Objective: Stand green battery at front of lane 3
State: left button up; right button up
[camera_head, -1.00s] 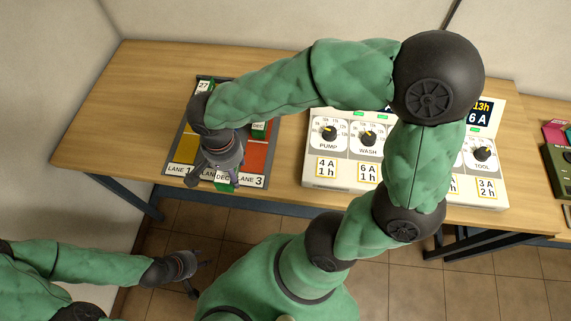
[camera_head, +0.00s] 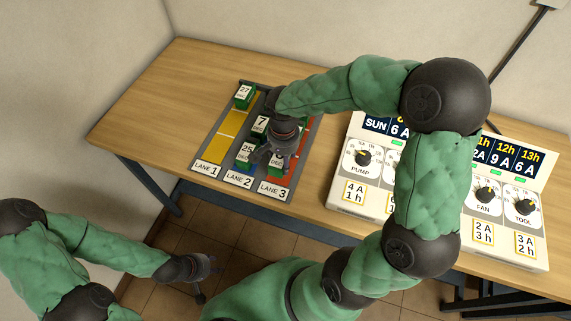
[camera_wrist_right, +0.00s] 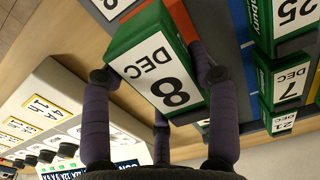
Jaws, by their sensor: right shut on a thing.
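My right gripper (camera_wrist_right: 160,76) is shut on a green battery (camera_wrist_right: 160,75) with a white label reading 8 DEC. In the head view this gripper (camera_head: 280,157) is over the front part of red lane 3, and the held battery is partly hidden under it. Whether its base touches the lane cannot be told. The LANE 3 label (camera_head: 275,190) shows in front of it. My left gripper (camera_head: 206,272) is empty and looks open, low in front of the table.
Lane 2, left of the held battery, holds green batteries marked 25 (camera_head: 247,152) and 7 (camera_head: 261,124); one marked 21 (camera_wrist_right: 284,122) shows behind them. A battery marked 27 (camera_head: 244,95) stands at the back of lane 1. A dial panel (camera_head: 352,204) stands to the right.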

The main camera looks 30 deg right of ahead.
jog(key=shift+w+d+f, duration=0.15)
jog(key=shift+d+f, duration=0.1)
jog(key=shift+f, duration=0.05)
jog(key=shift+w+d+f+b, duration=0.1)
jog(key=shift+f+b, duration=0.3)
jog(key=shift+f, duration=0.5)
jog(key=shift+w+d+f+b, duration=0.1)
jog(key=shift+f+b, duration=0.3)
jog(key=shift+f, duration=0.45)
jog(key=shift+f, duration=0.15)
jog(key=o, duration=1.7)
jog(key=shift+s, duration=0.1)
notch_tip(320, 180, up, 12)
jog(key=p, duration=0.3)
jog(key=shift+p, duration=0.4)
jog(key=shift+a, duration=0.1)
